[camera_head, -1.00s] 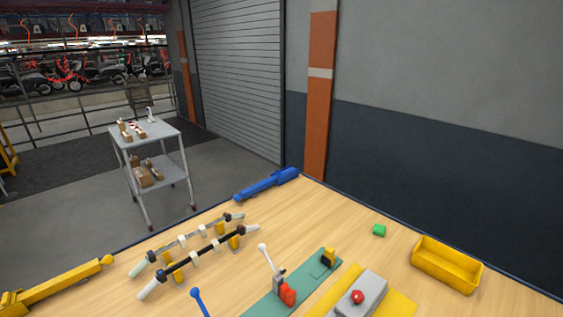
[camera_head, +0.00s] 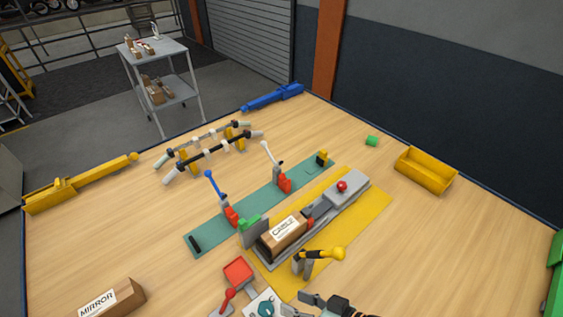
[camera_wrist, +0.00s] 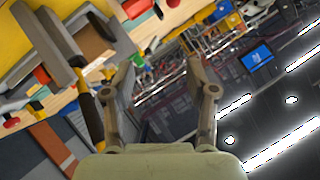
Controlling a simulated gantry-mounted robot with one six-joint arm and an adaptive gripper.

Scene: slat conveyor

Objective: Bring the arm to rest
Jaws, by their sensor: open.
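My gripper (camera_head: 308,304) is at the bottom edge of the head view, in front of the yellow mat (camera_head: 375,215). Its two fingers stand apart in the wrist view (camera_wrist: 160,80), with nothing between them. Most of my arm is out of the head view. Near the gripper stands a grey post with a yellow-and-black handle (camera_head: 322,254). Behind that, a box labelled CABLE (camera_head: 284,232) sits in a grey fixture (camera_head: 325,208) with a red button (camera_head: 342,186). The wrist view is tilted and shows workshop background beyond the fingers.
A green strip (camera_head: 258,207) carries red clamps with blue and white levers. A MIRROR box (camera_head: 112,300) lies front left and a yellow bin (camera_head: 427,170) back right. A red pad (camera_head: 238,272) and red lever (camera_head: 227,301) stand left of the gripper.

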